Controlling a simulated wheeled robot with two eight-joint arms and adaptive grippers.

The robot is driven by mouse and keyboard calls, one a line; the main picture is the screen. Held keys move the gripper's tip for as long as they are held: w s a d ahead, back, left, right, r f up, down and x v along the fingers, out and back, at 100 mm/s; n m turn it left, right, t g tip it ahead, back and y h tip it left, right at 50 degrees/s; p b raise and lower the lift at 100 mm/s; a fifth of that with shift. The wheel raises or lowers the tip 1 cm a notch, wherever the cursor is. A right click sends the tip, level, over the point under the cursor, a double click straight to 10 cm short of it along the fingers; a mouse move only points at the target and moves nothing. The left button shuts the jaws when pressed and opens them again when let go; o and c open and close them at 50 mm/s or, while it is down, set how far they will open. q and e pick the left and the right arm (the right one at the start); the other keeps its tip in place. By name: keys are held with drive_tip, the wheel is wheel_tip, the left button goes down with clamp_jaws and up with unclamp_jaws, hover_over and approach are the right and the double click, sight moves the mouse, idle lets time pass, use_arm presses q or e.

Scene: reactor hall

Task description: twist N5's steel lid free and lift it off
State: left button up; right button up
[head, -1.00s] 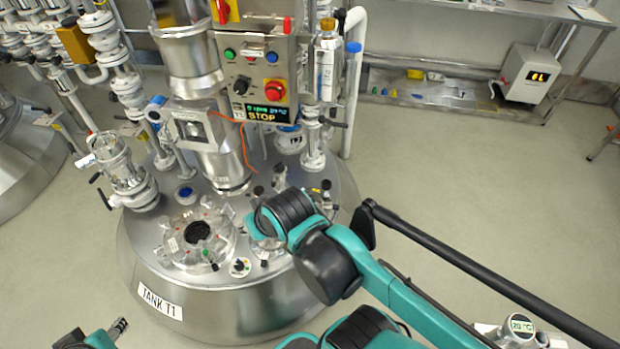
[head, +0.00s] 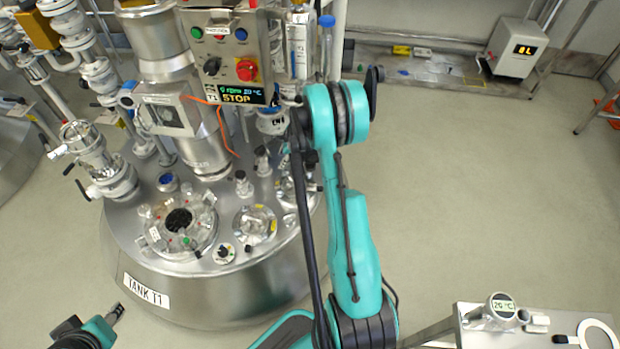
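The steel tank T1 (head: 215,300) fills the left middle, with several ports on its top. I cannot read an N5 label, so I cannot tell which port is N5. A round steel port cover (head: 255,226) sits right of a larger clamped port (head: 181,228) with a dark centre. Small capped fittings (head: 242,184) stand behind them. My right arm reaches up across the tank's right side. My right gripper (head: 298,136) is mostly hidden at the dark wrist parts, its fingers unclear. My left gripper (head: 116,312) is low at the left, in front of the tank and away from the ports.
A control box (head: 231,50) with a red stop button and valve pipes (head: 95,160) stand above the tank. A wall bench (head: 440,70) lines the back. The right floor is clear.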

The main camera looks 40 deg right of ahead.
drive_tip(key=s+d+f+m, duration=0.2)
drive_tip(key=d+f+m, duration=0.2)
drive_tip(key=f, duration=0.4)
drive_tip(key=s+d+f+m, duration=0.2)
drive_tip(key=d+f+m, duration=0.15)
drive_tip(key=f, duration=0.55)
use_arm(q)
drive_tip(key=f+b, duration=0.1)
drive_tip(key=d+f+b, duration=0.1)
drive_tip(key=f+b, duration=0.1)
drive_tip(key=shift+s+d+f, duration=0.1)
drive_tip(key=shift+s+f, duration=0.05)
drive_tip(key=shift+f, duration=0.1)
use_arm(e)
drive_tip(key=shift+y, duration=0.4)
drive_tip(key=x, duration=0.7)
drive_tip(key=shift+w+d+f, duration=0.1)
drive_tip(key=shift+d, duration=0.1)
clamp_jaws()
use_arm(q)
drive_tip(key=shift+r+p, duration=1.25)
drive_tip(key=shift+r, duration=0.25)
use_arm(e)
drive_tip(key=shift+r, duration=3.75)
